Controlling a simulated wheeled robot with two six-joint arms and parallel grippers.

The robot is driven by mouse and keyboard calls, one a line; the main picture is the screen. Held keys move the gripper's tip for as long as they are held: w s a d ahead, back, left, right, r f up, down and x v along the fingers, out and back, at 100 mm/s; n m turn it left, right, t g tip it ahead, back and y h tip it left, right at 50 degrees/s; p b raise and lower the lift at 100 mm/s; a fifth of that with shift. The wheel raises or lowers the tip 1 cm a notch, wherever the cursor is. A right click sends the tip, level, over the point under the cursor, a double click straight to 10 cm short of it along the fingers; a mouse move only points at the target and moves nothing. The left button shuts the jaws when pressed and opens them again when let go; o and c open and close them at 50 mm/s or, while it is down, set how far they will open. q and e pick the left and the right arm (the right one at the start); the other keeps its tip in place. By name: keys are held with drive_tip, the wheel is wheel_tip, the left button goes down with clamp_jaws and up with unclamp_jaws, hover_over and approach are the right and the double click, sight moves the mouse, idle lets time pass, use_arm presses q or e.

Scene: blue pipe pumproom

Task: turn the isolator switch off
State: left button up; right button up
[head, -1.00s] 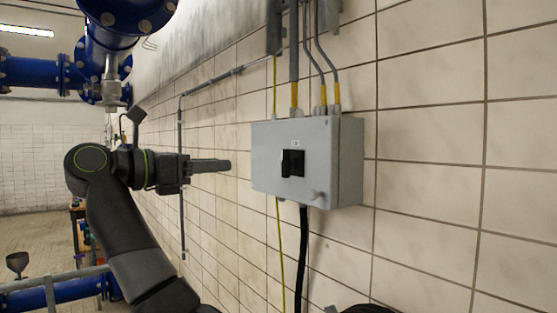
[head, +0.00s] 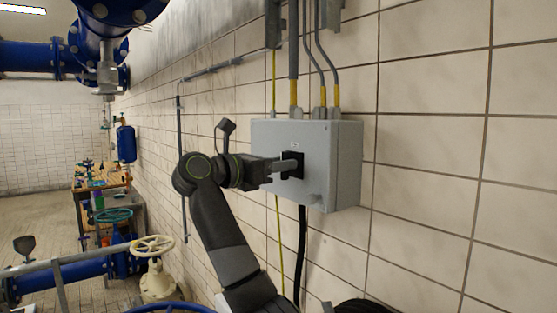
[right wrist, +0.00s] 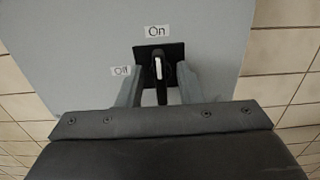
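The grey isolator switch box (head: 335,160) is on the tiled wall, with a black rotary switch handle (right wrist: 158,68) on its front. In the right wrist view the handle's white mark points up at the "On" label (right wrist: 155,31). The "Off" label (right wrist: 121,70) is to its left. My right gripper (head: 294,166) is at the box front. Its two fingers stand either side of the handle, with a visible gap on each side, so it is open around it. In the head view the fingers partly hide the handle. My left gripper is not in view.
Conduits (head: 293,60) enter the box top, and a black cable (head: 302,250) hangs below. Blue pipes (head: 120,15) run at upper left. A cream handwheel valve (head: 154,262) and a cluttered bench (head: 100,180) stand at left. The wall right of the box is clear.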

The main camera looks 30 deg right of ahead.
clamp_jaws()
drive_tip(key=shift+n, duration=0.4)
drive_tip(key=shift+w+a+f+n, duration=0.1)
drive_tip(key=shift+n, duration=2.65)
drive_tip(key=shift+w+d+f+n, duration=0.1)
drive_tip(key=shift+n, duration=2.7)
drive_tip(key=shift+w+a+f+n, duration=0.1)
drive_tip(key=shift+n, duration=2.65)
